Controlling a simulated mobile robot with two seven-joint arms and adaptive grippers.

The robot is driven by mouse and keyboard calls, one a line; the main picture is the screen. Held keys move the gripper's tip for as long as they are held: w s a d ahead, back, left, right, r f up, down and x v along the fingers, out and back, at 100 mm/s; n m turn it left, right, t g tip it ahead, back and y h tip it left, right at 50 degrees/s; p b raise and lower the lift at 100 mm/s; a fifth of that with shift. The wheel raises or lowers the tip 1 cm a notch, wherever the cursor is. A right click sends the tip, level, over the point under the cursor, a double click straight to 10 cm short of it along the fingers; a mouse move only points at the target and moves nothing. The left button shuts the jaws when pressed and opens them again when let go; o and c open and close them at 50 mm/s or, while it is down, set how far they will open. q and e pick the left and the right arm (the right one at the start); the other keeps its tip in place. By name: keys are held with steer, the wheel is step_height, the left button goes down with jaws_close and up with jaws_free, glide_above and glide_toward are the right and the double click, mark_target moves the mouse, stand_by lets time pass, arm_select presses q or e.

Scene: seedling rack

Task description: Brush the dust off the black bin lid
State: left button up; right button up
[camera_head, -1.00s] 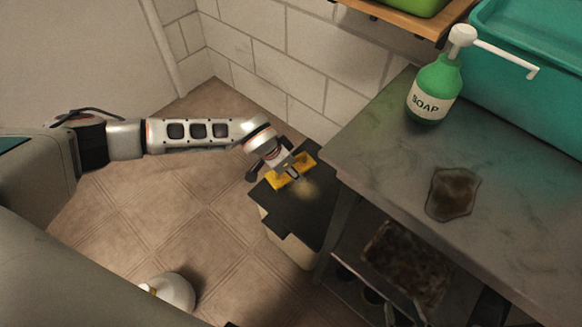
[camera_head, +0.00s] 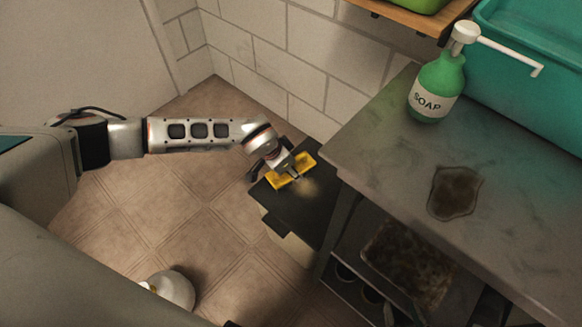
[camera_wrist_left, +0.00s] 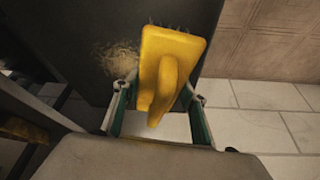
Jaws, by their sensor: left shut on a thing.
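The bin (camera_head: 295,248) stands on the floor with its black lid (camera_head: 285,204) on top. A pale, loose dust patch (camera_head: 309,188) lies on the lid, beside the brush; it also shows in the left wrist view (camera_wrist_left: 118,58). My left gripper (camera_head: 287,172) is over the lid, shut on the yellow handle of a brush (camera_head: 305,161). In the left wrist view the fingers of my left gripper (camera_wrist_left: 156,106) flank the handle of the brush (camera_wrist_left: 180,47), and dark bristles show at its far edge. Bristle contact with the lid is hidden. My right gripper is not in view.
A grey table (camera_head: 395,165) stands close to the right of the bin, with a soap bottle (camera_head: 437,90) and a brown stain (camera_head: 455,192) on it. The tiled wall (camera_head: 300,70) is behind. A white rounded object (camera_head: 175,288) is on the floor; tiles left of the bin are clear.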

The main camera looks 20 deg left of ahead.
arm_select(q)
steer(key=shift+f, duration=0.55)
